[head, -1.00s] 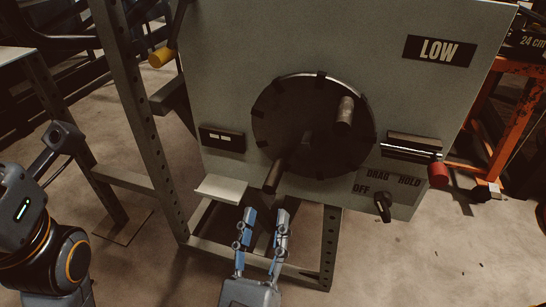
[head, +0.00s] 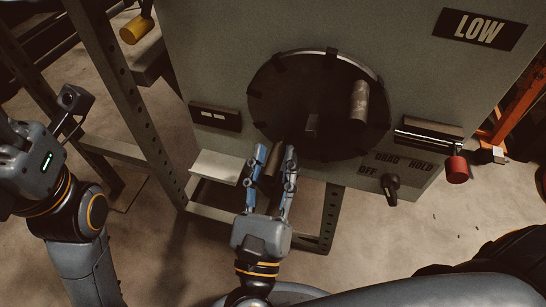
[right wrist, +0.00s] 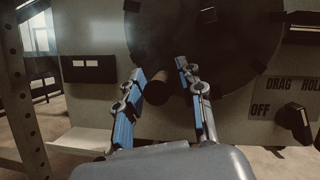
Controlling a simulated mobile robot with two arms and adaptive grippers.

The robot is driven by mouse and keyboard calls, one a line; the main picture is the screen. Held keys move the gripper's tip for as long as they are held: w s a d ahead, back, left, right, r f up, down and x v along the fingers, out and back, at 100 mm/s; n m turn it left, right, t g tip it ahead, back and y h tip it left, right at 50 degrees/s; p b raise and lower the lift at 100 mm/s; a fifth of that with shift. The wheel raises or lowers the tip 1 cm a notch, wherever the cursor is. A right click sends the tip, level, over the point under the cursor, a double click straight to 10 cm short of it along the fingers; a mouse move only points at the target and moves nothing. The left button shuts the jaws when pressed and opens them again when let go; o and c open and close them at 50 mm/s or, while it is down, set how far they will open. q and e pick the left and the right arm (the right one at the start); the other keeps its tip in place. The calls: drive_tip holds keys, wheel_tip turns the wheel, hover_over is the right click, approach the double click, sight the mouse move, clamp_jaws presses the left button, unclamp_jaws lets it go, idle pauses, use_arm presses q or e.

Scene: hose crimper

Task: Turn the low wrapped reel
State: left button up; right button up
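The low reel (head: 330,95) is a dark round disc with black tabs around its rim, on a grey panel below the LOW sign (head: 480,28). One cylindrical handle (head: 359,102) sticks out at its upper right, and another handle (head: 271,165) at its lower left. My right gripper (head: 275,150) is open, with its blue-padded fingers on either side of the lower handle. In the right wrist view, the handle's round end (right wrist: 157,91) lies between the two fingers, with small gaps apparent. My left arm shows at the left, but its fingers are not visible.
A DRAG/HOLD/OFF knob (head: 390,187) and a red-ended lever (head: 457,169) sit right of the reel. A small black plate (head: 215,116) is on the left. A metal post (head: 120,90) and a yellow-ended handle (head: 136,29) stand farther left.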

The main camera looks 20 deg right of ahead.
clamp_jaws()
drive_tip(key=shift+w+a+r+m+h, duration=0.1)
drive_tip(key=shift+a+r+m+h, duration=0.1)
drive_tip(key=shift+m+h, duration=0.15)
drive_tip(key=shift+o, duration=1.6)
unclamp_jaws()
drive_tip(key=shift+f, duration=0.1)
drive_tip(key=v, duration=0.7)
drive_tip(key=shift+s+a, duration=0.15)
drive_tip(key=shift+s, duration=0.1)
